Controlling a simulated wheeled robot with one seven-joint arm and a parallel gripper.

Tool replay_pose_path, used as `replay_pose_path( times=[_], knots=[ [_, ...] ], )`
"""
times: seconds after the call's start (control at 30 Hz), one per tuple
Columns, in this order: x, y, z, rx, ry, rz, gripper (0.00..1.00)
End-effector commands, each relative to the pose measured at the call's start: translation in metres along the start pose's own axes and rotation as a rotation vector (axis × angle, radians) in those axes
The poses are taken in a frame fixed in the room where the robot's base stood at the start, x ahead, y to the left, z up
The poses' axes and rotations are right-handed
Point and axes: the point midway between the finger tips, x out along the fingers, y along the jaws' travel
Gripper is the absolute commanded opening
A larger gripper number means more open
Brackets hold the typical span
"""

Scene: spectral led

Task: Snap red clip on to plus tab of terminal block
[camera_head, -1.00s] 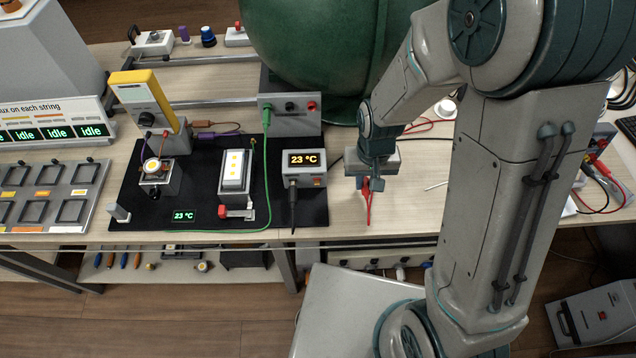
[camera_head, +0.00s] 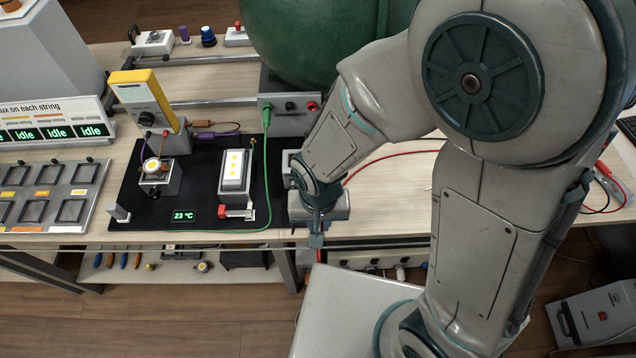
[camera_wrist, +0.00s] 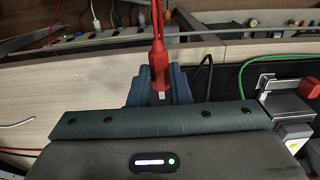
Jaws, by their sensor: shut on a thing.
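My gripper (camera_head: 317,241) is at the table's front edge, right of the black mat, and also shows in the wrist view (camera_wrist: 159,92). It is shut on the red clip (camera_wrist: 158,66), whose red lead runs up out of that view. Only a bit of the clip (camera_head: 319,255) shows below the gripper in the head view. Plus markings are not readable.
A grey socket box (camera_head: 291,115) stands behind.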

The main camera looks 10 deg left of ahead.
Motion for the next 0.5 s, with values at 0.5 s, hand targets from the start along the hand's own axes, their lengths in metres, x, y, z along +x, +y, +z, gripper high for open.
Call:
replay_pose_path(
  times=[0.5],
  knots=[
    [0.000,0.000,-0.019,0.001,0.000,0.000,0.00]
  ],
)
